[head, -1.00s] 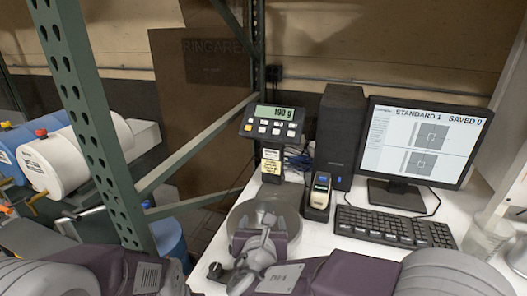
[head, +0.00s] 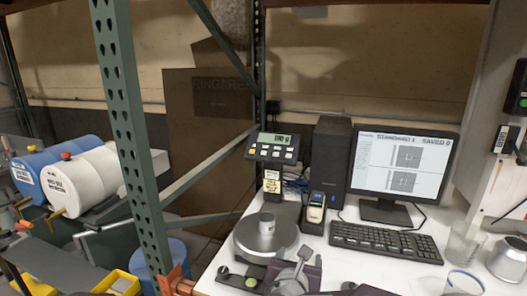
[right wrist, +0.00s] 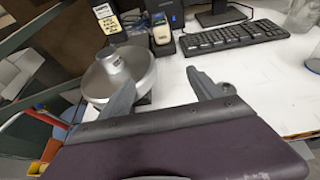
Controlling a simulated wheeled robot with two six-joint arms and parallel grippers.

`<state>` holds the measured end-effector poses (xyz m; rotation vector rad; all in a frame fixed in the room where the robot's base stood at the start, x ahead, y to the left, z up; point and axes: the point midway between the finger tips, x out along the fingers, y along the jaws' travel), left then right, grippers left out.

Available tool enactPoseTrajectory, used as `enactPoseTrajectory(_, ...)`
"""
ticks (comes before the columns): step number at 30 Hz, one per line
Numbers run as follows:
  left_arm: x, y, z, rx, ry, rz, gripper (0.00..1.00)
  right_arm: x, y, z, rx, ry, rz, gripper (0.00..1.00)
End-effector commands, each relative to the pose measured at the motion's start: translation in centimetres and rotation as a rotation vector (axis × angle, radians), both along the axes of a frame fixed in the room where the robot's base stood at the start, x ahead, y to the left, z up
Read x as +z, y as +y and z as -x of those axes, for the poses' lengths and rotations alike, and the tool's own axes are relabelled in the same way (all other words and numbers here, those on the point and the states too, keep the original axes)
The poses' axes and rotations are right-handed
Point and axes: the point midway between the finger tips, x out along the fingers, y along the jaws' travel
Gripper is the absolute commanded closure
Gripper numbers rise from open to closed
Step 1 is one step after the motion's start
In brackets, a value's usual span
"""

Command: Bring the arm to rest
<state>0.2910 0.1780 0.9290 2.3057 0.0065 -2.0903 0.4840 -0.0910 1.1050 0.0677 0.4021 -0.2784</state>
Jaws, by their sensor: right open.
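My right gripper (head: 293,270) is at the bottom of the head view, in front of the round scale (head: 240,244). In the right wrist view its two grey fingers (right wrist: 165,92) are spread apart with nothing between them. The scale pan (right wrist: 142,62) also shows beyond the left finger in the right wrist view. My left gripper is not in view.
A white table (head: 350,262) holds a keyboard (head: 385,242), monitor (head: 403,168), handheld device (head: 315,212) and clear glass containers at the right. A green rack post (head: 130,130) rises at the left. White and blue drums (head: 85,180) lie behind it.

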Motion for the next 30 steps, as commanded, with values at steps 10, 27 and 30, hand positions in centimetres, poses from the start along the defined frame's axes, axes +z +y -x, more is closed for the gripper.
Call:
enactPoseTrajectory(10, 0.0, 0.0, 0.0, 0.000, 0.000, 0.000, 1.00, -6.5, -14.8, 5.8, -0.602, 0.156, -0.294, 0.26)
enactPoseTrajectory(27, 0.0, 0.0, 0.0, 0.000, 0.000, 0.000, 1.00, -17.6, -8.7, 19.3, -2.359, -0.225, -1.729, 0.26)
enactPoseTrajectory(30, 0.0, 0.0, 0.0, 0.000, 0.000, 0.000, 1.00, -17.6, -8.7, 19.3, -2.370, -0.236, -1.732, 0.26)
